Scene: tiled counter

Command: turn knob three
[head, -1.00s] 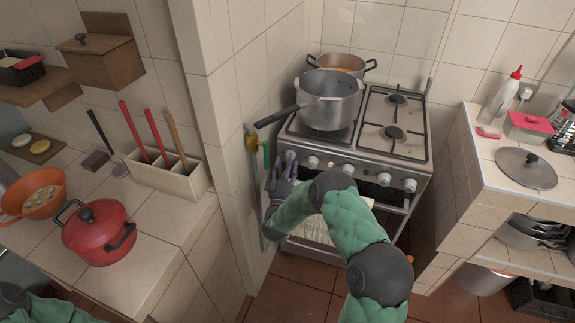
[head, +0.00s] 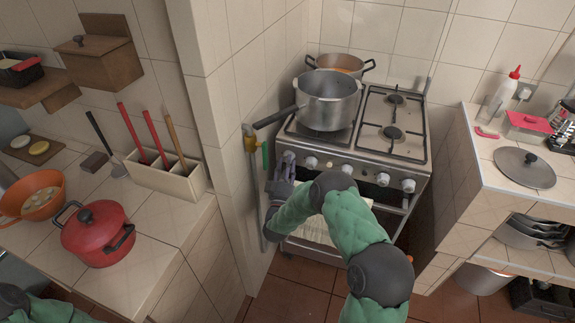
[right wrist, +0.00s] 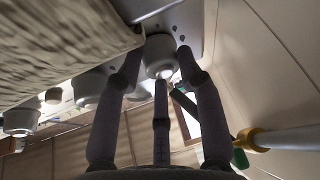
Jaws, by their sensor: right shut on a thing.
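The silver stove (head: 358,158) has a row of pale round knobs along its front panel. Visible ones include a knob near the left (head: 311,162), a middle knob (head: 347,169) and two on the right (head: 383,179). My right gripper (head: 286,162) is at the left end of this row. In the right wrist view, its three dark fingers close around the leftmost knob (right wrist: 159,56). The fingers mostly hide this knob in the head view. No number labels can be read. My left gripper is out of frame; only part of that arm shows at the bottom left.
A grey pot (head: 328,99) stands on the stove, its handle reaching left above my right gripper. A yellow pipe fitting with a green lever (head: 265,155) is close beside the gripper on the wall. An oven cloth (head: 316,230) hangs below the knobs.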

